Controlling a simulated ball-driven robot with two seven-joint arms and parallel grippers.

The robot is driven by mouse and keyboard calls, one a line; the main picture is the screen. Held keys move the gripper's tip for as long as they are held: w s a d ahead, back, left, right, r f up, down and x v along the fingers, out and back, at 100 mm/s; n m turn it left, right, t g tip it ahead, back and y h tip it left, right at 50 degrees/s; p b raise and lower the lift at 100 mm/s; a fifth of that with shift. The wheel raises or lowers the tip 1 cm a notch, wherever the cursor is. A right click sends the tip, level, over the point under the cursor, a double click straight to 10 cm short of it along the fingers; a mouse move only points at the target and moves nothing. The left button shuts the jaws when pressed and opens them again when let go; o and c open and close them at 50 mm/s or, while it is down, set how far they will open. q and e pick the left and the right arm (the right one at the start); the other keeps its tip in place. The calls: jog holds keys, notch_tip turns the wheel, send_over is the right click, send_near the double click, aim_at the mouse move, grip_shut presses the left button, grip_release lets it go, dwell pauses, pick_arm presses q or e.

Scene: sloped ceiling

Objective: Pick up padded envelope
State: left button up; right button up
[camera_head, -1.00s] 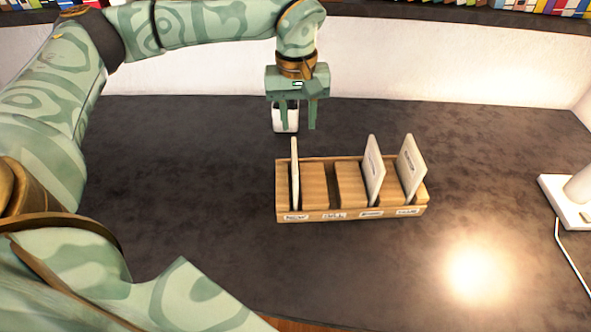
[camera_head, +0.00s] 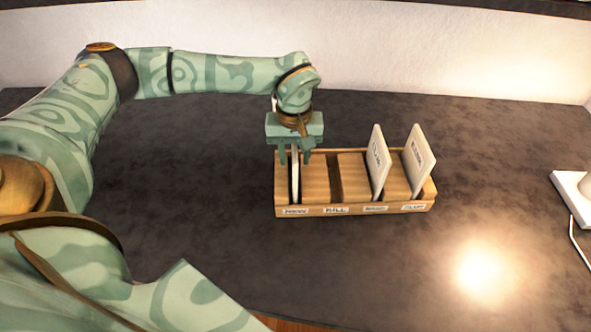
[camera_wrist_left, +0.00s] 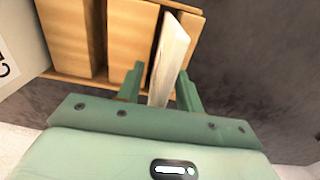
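A wooden sorter (camera_head: 317,184) with labelled slots stands on the dark desk. A thin pale envelope (camera_head: 295,183) stands upright in its leftmost slot, and it also shows in the left wrist view (camera_wrist_left: 170,55). I cannot read any marking on it, so I cannot tell if it is padded. My left gripper (camera_head: 295,160) points down over this envelope. Its open fingers are on either side of the envelope's upper part; in the left wrist view (camera_wrist_left: 160,84) a gap shows on the left side. My right gripper is not in view.
Two more pale envelopes lean in the right slots, one inner (camera_head: 378,162) and one at the right end (camera_head: 419,160). A white lamp base (camera_head: 572,195) with a cord is at the right edge. The desk in front of the sorter is clear.

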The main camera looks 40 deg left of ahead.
pick_arm(q)
jog(key=shift+f, duration=0.75)
grip_shut()
jog(key=shift+r, duration=0.15)
notch_tip(320, 180, up, 10)
jog(key=p, duration=0.2)
jog(key=shift+p, duration=0.35)
